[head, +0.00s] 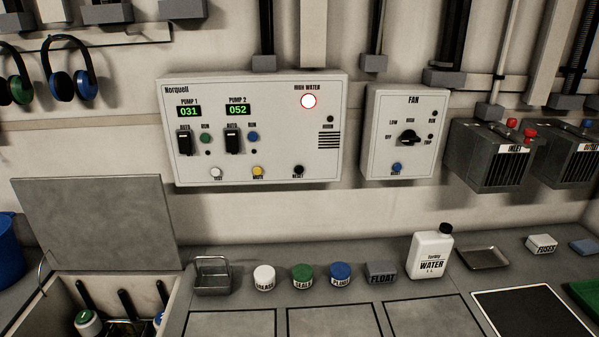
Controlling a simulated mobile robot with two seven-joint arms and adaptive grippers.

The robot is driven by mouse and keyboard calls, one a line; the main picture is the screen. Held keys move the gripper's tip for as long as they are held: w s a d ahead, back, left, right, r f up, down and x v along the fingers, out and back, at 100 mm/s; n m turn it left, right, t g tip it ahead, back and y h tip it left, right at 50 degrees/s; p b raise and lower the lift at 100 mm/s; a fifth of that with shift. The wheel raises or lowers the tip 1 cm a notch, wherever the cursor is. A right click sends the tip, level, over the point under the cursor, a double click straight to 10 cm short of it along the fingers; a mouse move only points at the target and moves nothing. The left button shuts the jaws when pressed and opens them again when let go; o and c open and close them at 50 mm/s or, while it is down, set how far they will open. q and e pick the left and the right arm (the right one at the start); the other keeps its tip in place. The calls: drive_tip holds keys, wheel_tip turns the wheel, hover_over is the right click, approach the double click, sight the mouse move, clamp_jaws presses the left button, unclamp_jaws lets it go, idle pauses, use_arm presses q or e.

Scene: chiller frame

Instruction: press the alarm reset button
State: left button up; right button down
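The pale Norquell control panel (262,140) is mounted on the wall in the head view. Its black button labelled RESET (298,171) sits at the lower right of the panel. A white button (215,173) and a yellow button (257,172) are to its left in the same row. The displays read 031 and 052. Neither of my grippers is in view, and nothing covers the button.
A fan panel (376,140) with a black knob and a blue button (397,168) is to the right. Jars, a white water bottle (431,252) and a wire-handled holder (213,276) stand on the counter below. An open-lidded pit (65,300) is at lower left.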

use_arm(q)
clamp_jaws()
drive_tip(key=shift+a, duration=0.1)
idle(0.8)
